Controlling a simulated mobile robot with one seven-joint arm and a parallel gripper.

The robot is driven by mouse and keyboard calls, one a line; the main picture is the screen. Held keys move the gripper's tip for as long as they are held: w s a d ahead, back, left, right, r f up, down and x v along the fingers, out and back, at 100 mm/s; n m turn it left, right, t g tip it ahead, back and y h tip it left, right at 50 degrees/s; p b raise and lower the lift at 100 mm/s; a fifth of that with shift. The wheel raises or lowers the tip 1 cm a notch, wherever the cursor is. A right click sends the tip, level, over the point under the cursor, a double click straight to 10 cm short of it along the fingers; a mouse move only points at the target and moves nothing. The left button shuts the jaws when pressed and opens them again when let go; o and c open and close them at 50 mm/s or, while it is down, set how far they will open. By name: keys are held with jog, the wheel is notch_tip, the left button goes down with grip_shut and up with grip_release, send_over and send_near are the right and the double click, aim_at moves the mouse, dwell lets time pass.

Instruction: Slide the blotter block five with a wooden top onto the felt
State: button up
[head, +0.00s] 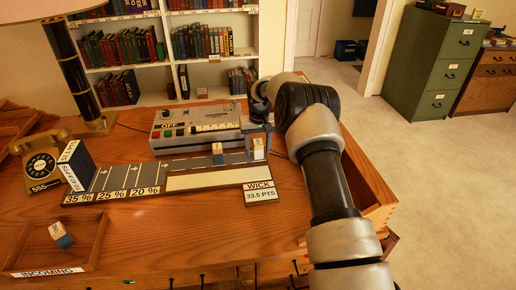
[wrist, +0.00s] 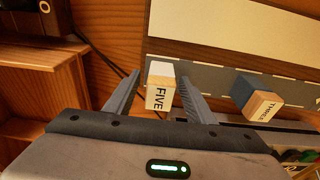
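The block marked FIVE (wrist: 158,96) has a light wooden top face and a pale face with black lettering in the wrist view. It stands on a dark grey lane, and in the head view it is the right-hand block (head: 258,149). My gripper (wrist: 160,76) is open around it, one finger on each side. A gap shows at the left finger; the right finger is close, contact unclear. In the head view my gripper (head: 257,134) comes down from behind the block. The cream strip (head: 205,179), which looks like the felt, lies bare in front of the lane; it also shows in the wrist view (wrist: 240,35).
A block marked THREE (wrist: 257,100) stands along the same lane (head: 185,164). A grey machine (head: 195,125) is behind. A WICK sign (head: 259,193) stands at the strip's right end. An INCOMING tray (head: 90,240) holds another block (head: 60,234). A telephone (head: 40,160) is left.

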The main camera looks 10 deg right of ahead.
jog(key=shift+r, duration=0.15)
notch_tip(320, 180, up, 17)
jog(key=s+p, duration=0.2)
notch_tip(320, 180, up, 10)
jog(key=p, duration=0.2)
send_over(259, 145)
jog(key=s, duration=0.5)
jog(key=s+r+t+p, duration=0.2)
jog(key=s+r+p, duration=0.1)
jog(key=s+r, duration=1)
jog(key=s+r+t+p, duration=0.2)
jog(key=s+p, duration=0.4)
jog(key=s, duration=1.9)
